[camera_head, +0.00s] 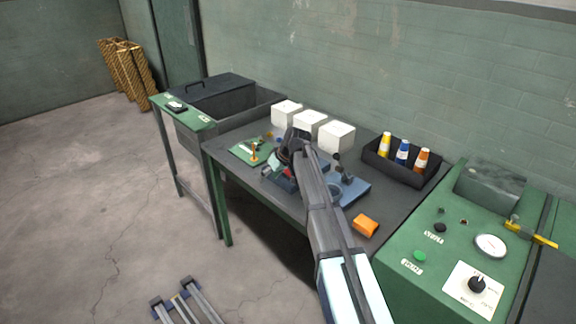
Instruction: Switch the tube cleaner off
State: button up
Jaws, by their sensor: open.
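No readable label tells me which unit is the tube cleaner. At the right is a green control cabinet (398,284) with a green button (419,256), a black button (439,228), a round gauge (491,245) and a black rotary knob (477,285) on a white plate. My gripper (280,165) is over the dark table between them, apart from both units. It is open; my own arm partly hides its fingers.
The dark table (225,160) holds white blocks (310,125), a black crate (376,163) of coloured bottles, an orange block (365,225), a green plate (248,150) and a blue fixture (347,190). A yellow-handled tool (530,234) lies on the cabinet. The left floor is mostly clear.

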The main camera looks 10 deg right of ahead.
jog(key=n+h+p, duration=0.1)
jog(key=h+p, duration=0.1)
jog(key=p, duration=0.1)
send_near(289, 172)
jog(key=p+x, duration=0.4)
jog(key=x, duration=0.4)
jog(key=shift+s+p, duration=0.1)
jog(key=shift+p, duration=0.3)
